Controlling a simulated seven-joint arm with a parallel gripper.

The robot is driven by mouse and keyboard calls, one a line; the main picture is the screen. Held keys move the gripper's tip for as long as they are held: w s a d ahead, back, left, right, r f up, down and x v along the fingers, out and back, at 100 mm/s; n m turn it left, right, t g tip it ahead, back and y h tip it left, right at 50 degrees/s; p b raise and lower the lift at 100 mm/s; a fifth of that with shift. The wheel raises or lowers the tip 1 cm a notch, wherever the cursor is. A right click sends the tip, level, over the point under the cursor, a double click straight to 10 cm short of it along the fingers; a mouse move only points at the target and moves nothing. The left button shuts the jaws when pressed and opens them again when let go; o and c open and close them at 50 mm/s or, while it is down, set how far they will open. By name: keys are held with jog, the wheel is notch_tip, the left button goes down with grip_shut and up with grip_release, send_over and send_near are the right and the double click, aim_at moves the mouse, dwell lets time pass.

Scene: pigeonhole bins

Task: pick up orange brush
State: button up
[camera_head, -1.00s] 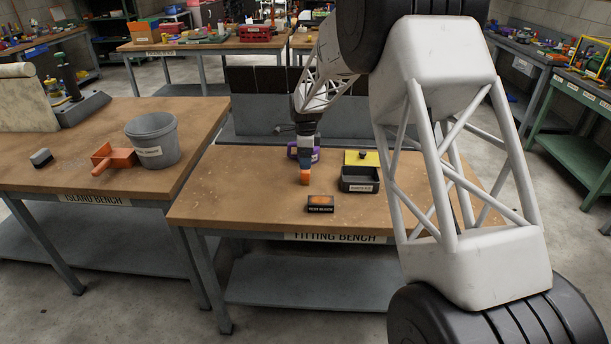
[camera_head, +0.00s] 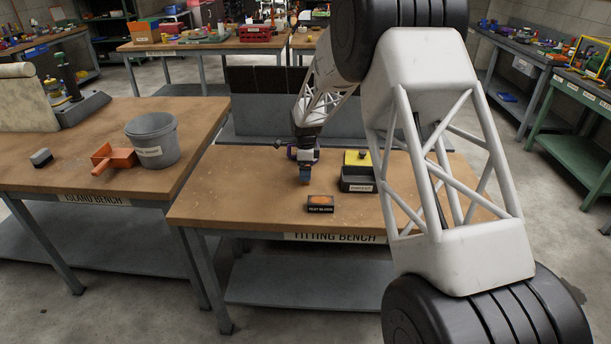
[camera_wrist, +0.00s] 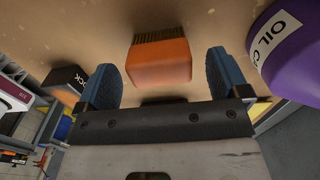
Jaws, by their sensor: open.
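The orange brush (camera_wrist: 160,64), an orange block with dark bristles along its far edge, shows in the wrist view between my two blue fingers. My gripper (camera_wrist: 164,76) is open, with one finger on each side of the brush and a visible gap to each. I cannot tell how far down the fingers reach around it. In the head view my gripper (camera_head: 305,177) is low over the fitting bench (camera_head: 240,205), and it hides the brush there.
A purple oil can (camera_wrist: 294,55) stands close beside my right finger in the wrist view. A black box with an orange label (camera_head: 320,203) lies in front of my gripper. The bench's left side is clear.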

jog(key=shift+f, duration=1.3)
jog(key=c, duration=1)
jog(key=shift+r, duration=0.15)
jog(key=shift+r, duration=4.9)
